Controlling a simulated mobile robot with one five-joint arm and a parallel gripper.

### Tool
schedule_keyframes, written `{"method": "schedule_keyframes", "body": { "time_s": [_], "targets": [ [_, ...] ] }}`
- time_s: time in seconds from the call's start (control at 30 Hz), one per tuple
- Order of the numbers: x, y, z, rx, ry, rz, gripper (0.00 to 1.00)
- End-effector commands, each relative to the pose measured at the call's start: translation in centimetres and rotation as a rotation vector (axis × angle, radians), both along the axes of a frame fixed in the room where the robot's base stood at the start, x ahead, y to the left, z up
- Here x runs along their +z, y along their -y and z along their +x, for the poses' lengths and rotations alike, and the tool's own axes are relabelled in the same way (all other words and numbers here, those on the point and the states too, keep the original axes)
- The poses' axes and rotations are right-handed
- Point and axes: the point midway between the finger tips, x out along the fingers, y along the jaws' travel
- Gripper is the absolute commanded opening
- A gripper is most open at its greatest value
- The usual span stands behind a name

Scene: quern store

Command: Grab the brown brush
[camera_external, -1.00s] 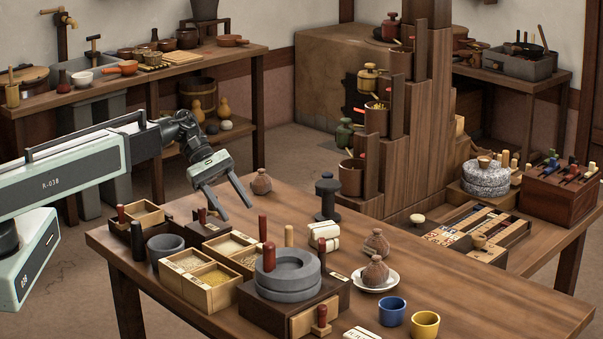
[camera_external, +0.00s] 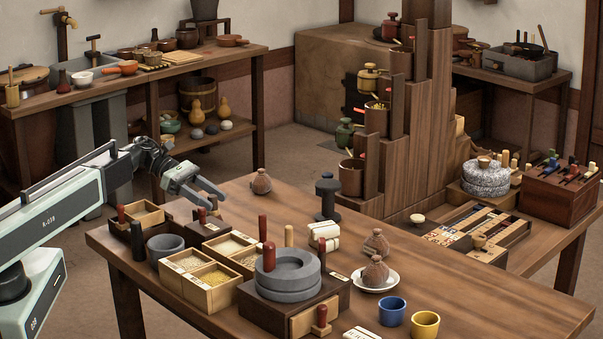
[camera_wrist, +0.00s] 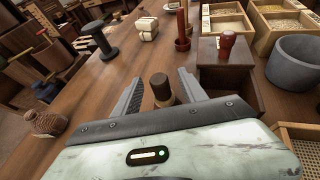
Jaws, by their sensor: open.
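The brown brush (camera_wrist: 160,88) appears in the wrist view as a short upright piece with a dark brown top and a tan lower part. It stands between the two fingers of my gripper (camera_wrist: 159,77), with gaps on both sides. Its lower part is partly hidden by the gripper body. My gripper, also in the external view (camera_external: 218,201), is open over the table's far left edge. I cannot clearly pick out the brush in the external view.
A dark box with a red knob (camera_wrist: 228,42) stands close by my right finger in the wrist view, with a grey bowl (camera_wrist: 295,62) beyond. A round clay vessel (camera_wrist: 47,122) and a dark spool (camera_wrist: 97,40) stand to the left. Open table lies between.

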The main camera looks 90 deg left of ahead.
Motion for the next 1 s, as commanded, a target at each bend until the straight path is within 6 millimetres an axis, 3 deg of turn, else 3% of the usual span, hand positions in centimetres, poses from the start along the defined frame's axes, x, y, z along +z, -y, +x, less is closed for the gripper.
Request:
{"method": "schedule_keyframes", "body": {
  "time_s": [0.2, 0.4, 0.6, 1.0],
  "targets": [
    [-1.6, 1.5, 3.1, -0.003, 0.0, 0.001, 0.5],
    [-1.5, 1.6, 3.2, 0.0, 0.0, 0.001, 0.5],
    [-1.5, 1.6, 3.2, 0.0, 0.0, 0.001, 0.0],
    [-0.6, 1.5, 3.2, 0.0, 0.0, 0.001, 0.0]
  ]
}}
